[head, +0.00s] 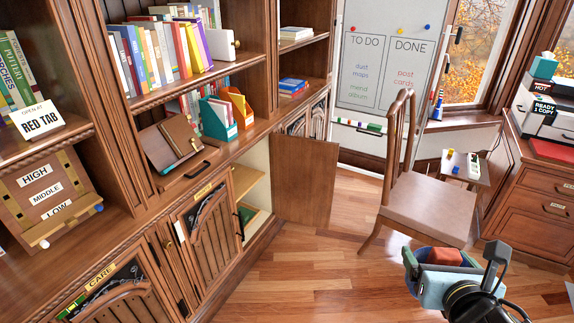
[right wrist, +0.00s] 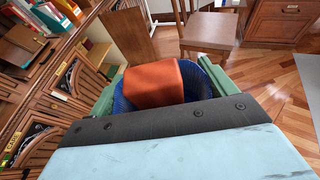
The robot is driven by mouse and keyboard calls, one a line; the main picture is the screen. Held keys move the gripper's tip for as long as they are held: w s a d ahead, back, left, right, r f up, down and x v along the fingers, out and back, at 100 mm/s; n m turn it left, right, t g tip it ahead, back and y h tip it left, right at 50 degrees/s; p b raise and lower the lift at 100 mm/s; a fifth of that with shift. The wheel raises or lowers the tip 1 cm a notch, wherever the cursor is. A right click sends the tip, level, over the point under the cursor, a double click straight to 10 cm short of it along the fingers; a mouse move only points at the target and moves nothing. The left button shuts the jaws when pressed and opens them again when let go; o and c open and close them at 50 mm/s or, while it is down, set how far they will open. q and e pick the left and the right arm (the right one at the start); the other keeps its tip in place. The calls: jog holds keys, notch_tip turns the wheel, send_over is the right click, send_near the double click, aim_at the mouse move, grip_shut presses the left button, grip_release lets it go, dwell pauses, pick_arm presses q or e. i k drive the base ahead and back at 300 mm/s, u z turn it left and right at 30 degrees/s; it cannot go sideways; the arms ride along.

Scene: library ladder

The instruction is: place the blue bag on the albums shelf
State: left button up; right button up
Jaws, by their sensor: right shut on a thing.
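My right gripper (head: 440,268) is at the lower right of the head view, over the wooden floor in front of the chair. In the right wrist view its green fingers are shut on the blue bag (right wrist: 208,76), which shows as blue sides around an orange-red top piece (right wrist: 154,82). Most of the bag is hidden by the gripper. No label reading albums is legible. An open cabinet (head: 256,165) with a pale inside and a shelf board stands at the lower bookcase, with a green item at its bottom. My left gripper is not in view.
The cabinet's open wooden door (head: 305,182) sticks out into the room. A wooden chair (head: 430,205) stands right of it, before a whiteboard (head: 385,75). A desk (head: 535,195) with a printer is at the right. The floor (head: 310,265) between bookcase and gripper is clear.

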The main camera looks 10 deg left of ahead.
aim_at(236, 183)
jog(key=i, duration=3.05)
jog(key=u, duration=2.1)
